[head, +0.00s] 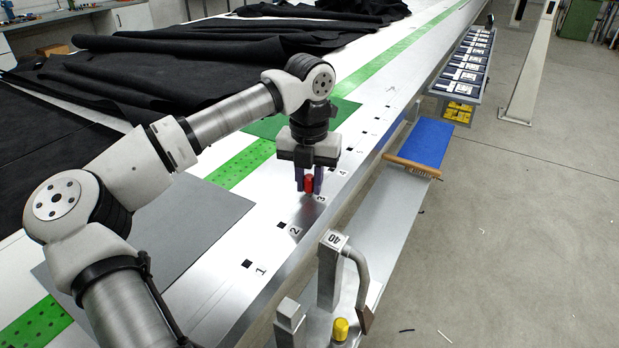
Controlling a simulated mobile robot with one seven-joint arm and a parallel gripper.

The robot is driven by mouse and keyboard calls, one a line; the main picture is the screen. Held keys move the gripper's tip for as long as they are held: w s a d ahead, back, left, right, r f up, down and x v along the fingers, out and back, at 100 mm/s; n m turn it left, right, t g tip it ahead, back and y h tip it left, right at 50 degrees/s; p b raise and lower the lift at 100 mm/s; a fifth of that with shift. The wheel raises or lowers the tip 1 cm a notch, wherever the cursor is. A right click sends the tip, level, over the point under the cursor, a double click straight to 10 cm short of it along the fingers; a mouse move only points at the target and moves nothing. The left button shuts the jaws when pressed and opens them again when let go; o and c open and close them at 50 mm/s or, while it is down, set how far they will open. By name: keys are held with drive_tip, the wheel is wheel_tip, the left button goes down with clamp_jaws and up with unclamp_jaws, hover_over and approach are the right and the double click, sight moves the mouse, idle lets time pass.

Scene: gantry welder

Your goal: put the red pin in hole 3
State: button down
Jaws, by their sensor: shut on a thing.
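The red pin (309,184) is upright between the fingers of my gripper (309,182), which is shut on it and points down. Pin and fingertips are at the table's numbered edge strip, just left of the printed 3 (320,198). Hole 3 itself is hidden behind the pin and fingers. I cannot tell whether the pin's lower end is above the hole or in it. The dark square holes beside 1 (246,264) and 2 (281,225) are in plain view and look empty.
Black cloth (170,80) covers much of the table's far left. A metal post marked 40 (331,265) and a yellow-capped piece (341,329) stand at the near edge. A brush with a wooden back (412,166) lies by a blue panel (421,142) to the right.

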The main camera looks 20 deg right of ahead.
drive_tip(key=shift+s+f+b, duration=0.25)
drive_tip(key=shift+f+b, duration=0.15)
drive_tip(key=shift+f, duration=0.4)
drive_tip(key=shift+r+p, duration=0.3)
drive_tip(key=shift+r, duration=0.3)
idle(0.3)
drive_tip(key=shift+w+d+r, duration=0.1)
drive_tip(key=shift+w+r, duration=0.05)
drive_tip(key=shift+w, duration=0.3)
idle(0.3)
